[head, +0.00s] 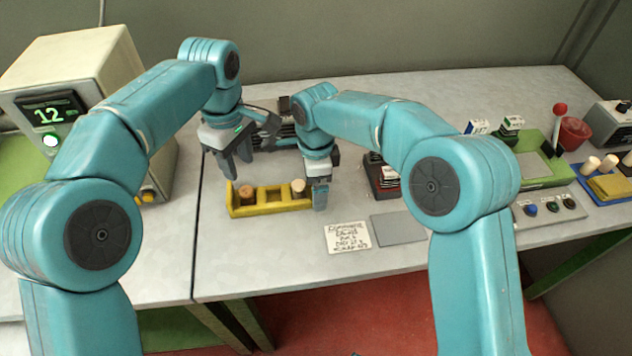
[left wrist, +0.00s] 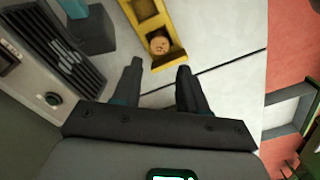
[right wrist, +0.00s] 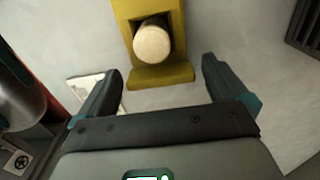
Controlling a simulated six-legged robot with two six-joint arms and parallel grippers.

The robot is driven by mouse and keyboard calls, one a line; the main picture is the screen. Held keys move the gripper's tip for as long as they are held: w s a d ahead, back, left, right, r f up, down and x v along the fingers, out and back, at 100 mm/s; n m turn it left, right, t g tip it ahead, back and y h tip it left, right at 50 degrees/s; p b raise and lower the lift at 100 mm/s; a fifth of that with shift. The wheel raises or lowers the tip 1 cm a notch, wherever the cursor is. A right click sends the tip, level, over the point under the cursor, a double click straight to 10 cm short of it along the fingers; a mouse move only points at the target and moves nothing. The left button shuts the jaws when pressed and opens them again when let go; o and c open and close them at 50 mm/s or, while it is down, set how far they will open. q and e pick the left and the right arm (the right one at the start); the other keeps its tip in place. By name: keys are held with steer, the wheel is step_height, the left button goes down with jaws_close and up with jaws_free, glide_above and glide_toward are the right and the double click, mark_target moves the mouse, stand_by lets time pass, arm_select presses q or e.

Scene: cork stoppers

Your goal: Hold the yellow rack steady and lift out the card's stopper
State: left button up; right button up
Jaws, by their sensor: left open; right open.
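The yellow rack (head: 268,208) lies on the grey table, with a darker cork stopper (head: 246,195) at its left end and a paler one (head: 298,187) at its right end. The handwritten card (head: 348,236) lies in front of the rack; its writing is too small to read surely. My left gripper (head: 234,172) is open above the rack's left end; the left wrist view shows the darker stopper (left wrist: 159,45) beyond its fingers. My right gripper (head: 320,200) is open at the rack's right end; the right wrist view shows the pale stopper (right wrist: 152,42) ahead, between and beyond the fingers.
A grey flat plate (head: 398,229) lies right of the card. A dark box with cards (head: 383,178) stands behind it. A button panel (head: 548,208), a blue tray (head: 600,192) and a red cup (head: 573,133) are at the right. A cream machine (head: 80,85) stands at the left.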

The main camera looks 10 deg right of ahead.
steer(key=shift+f, duration=0.35)
